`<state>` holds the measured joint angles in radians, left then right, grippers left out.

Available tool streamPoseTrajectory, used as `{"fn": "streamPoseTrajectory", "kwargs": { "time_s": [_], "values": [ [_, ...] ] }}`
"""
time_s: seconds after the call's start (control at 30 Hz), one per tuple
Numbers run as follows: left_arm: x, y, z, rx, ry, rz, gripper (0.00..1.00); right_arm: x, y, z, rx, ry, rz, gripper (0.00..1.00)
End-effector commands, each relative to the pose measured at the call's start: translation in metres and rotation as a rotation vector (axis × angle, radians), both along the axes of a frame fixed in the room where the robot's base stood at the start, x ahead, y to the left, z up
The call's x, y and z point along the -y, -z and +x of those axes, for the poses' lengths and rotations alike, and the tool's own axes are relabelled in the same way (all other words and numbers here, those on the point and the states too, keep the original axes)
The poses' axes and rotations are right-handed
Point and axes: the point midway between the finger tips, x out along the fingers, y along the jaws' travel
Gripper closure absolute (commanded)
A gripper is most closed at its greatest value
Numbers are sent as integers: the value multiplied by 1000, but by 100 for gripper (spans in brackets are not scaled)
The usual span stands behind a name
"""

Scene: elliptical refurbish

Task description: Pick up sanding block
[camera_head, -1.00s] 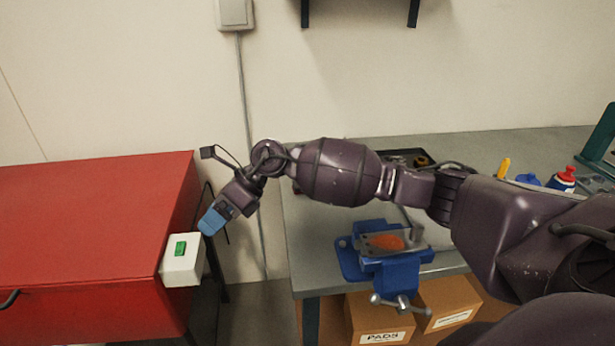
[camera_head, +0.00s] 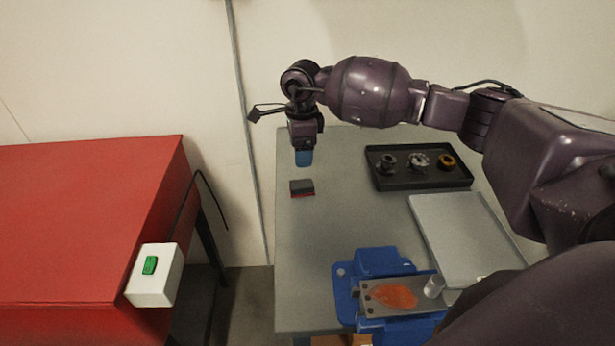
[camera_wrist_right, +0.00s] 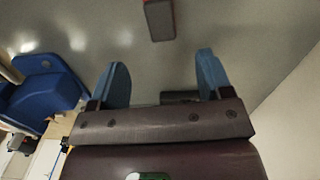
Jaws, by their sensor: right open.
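The sanding block (camera_head: 302,187) is a small dark grey block with a red lower layer. It lies on the grey bench top near the bench's left edge. My right gripper (camera_head: 304,160) is above and just behind it in the head view, with blue fingers pointing down. In the right wrist view the two blue fingers of my right gripper (camera_wrist_right: 160,82) are apart with nothing between them. The sanding block (camera_wrist_right: 160,18) shows there at the top edge, partly cut off, beyond the fingertips. My left gripper is not in view.
A blue vise (camera_head: 375,262) holds a plate with an orange patch at the bench front. A black tray (camera_head: 380,181) with several small parts and a grey flat tray (camera_head: 460,235) lie to the right. A red cabinet (camera_head: 80,220) with a white switch box (camera_head: 155,285) stands left.

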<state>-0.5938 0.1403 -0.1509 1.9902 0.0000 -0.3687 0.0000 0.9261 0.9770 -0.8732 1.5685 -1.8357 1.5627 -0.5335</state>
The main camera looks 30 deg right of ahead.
Motion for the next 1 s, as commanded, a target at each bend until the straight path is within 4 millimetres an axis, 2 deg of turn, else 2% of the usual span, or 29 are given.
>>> {"fn": "streamPoseTrajectory", "kwargs": {
  "time_s": [0.23,0.5,0.77,1.0],
  "values": [
    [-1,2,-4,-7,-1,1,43,6,8,0,-4,-4,-32,28],
    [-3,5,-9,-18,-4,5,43,6,45,0,-5,-2,-30,28],
    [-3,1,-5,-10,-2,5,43,5,61,-2,-3,-4,-29,28],
    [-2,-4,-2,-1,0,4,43,5,92,-7,-3,-2,-30,28]
  ]
}}
